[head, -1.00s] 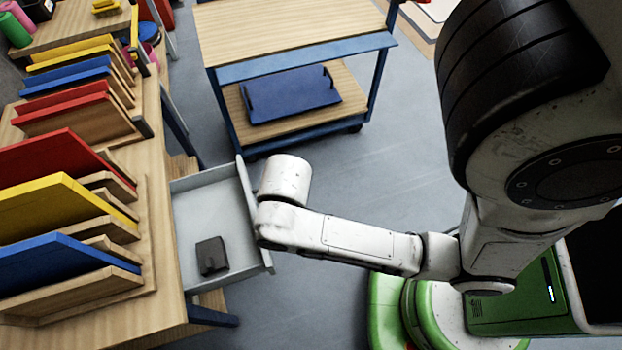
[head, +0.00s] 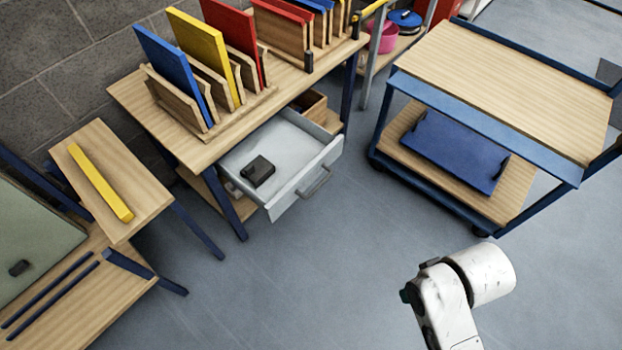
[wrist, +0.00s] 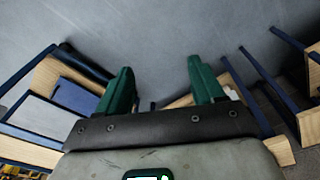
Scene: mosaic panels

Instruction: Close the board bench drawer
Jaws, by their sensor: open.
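The board bench drawer (head: 288,197) is pulled well out from under the board bench (head: 132,98) in the head view. Its grey front has a bar handle (head: 314,183), and a small dark block (head: 258,171) lies inside. Upright blue, yellow and red boards stand in wooden racks on the bench top. My gripper (wrist: 162,88) shows in the wrist view with two green fingers apart and nothing between them. In the head view only my white arm shows at the lower right, clear of the drawer; the gripper itself is out of that view.
A blue-framed cart (head: 480,130) with a blue tray (head: 455,150) on its lower shelf stands right of the drawer. A small table with a yellow bar (head: 100,182) is at the left. Grey floor (head: 300,280) is open in front of the drawer.

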